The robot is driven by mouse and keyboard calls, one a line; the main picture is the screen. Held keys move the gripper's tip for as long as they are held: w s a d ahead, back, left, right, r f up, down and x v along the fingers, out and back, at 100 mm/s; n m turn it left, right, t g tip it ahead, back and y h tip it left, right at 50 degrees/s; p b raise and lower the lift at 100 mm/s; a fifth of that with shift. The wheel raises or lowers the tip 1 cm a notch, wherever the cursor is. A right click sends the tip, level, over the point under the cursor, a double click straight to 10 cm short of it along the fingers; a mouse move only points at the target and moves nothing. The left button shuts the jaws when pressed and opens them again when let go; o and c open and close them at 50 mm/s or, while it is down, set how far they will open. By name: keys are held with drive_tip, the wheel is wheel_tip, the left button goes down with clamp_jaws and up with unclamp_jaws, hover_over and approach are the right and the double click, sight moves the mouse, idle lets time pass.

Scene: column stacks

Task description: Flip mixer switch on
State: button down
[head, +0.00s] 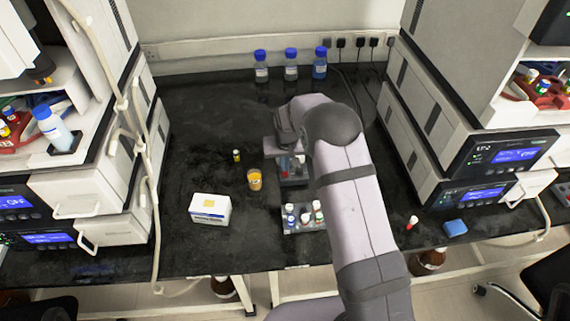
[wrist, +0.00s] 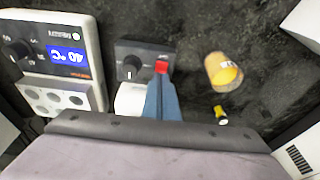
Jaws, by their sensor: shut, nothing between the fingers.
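The mixer is a small dark unit (wrist: 145,52) in the wrist view, with a black knob (wrist: 130,67) and a red switch (wrist: 161,67) on its face. In the head view, what seems to be the mixer (head: 293,182) shows just left of my arm, partly hidden. My gripper (wrist: 160,78) is shut and empty, its blue fingers pointing at the red switch. The fingertips are right at the switch's lower edge in the picture. I cannot tell whether they touch it or which way it is set.
A white unit with a blue 40 °C display (wrist: 68,55) stands beside the mixer. An amber cup (head: 254,181) and a yellow-capped vial (head: 236,156) stand nearby. A vial rack (head: 304,224) and a white box (head: 210,209) are nearer the front. The bench's left-centre is clear.

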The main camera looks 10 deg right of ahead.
drive_tip(key=shift+f, duration=0.1)
drive_tip(key=shift+w+f+b, duration=0.1)
drive_tip(key=shift+f+b, duration=0.15)
drive_tip(key=shift+b, duration=0.25)
drive_tip(key=shift+r, duration=0.1)
drive_tip(key=shift+s+p, duration=0.35)
drive_tip(key=shift+s, duration=0.6)
